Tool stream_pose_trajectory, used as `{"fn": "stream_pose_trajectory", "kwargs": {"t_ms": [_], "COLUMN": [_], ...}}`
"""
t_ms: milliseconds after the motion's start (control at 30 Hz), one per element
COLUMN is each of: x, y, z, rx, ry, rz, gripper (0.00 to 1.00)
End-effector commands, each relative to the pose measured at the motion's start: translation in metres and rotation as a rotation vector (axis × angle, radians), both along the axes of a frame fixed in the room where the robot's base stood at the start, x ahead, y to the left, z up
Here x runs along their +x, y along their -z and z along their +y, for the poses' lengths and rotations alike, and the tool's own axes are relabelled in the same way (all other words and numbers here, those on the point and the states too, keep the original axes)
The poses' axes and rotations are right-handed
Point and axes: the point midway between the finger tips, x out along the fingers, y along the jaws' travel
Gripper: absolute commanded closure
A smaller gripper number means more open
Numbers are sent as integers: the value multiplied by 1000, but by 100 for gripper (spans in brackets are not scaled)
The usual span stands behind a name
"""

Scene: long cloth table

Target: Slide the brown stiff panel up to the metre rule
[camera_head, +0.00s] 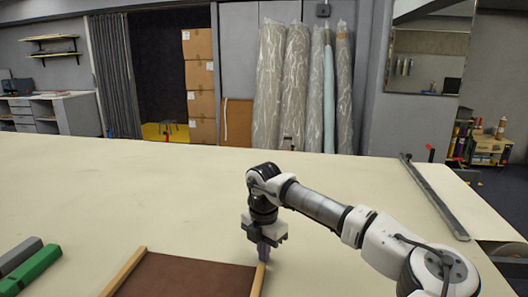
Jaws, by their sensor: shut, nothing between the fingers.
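The brown stiff panel (188,277) lies flat on the table at the bottom of the view, its near part cut off by the frame. A light wooden strip (126,270) runs along its left side and another wooden strip (258,280) along its right side. A long dark straight bar (436,196), perhaps the metre rule, lies near the table's right side, well apart from the panel. My gripper (263,257) points down, shut and empty, at the far end of the right strip. I cannot tell whether its fingertips touch the strip or panel.
The cream table (130,190) is clear beyond the panel and between my gripper and the dark bar. A green block (32,270) and a grey block (18,255) lie at the left. Wrapped rolls (295,90) stand behind the table.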

Motion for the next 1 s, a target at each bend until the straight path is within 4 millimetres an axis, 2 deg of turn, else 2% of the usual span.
{"fn": "stream_pose_trajectory", "kwargs": {"t_ms": [567,1000], "x": [0,-9], "y": [-2,-2], "z": [0,2], "rx": [-1,1], "ry": [0,0], "rz": [-1,-1], "gripper": [100,100]}}
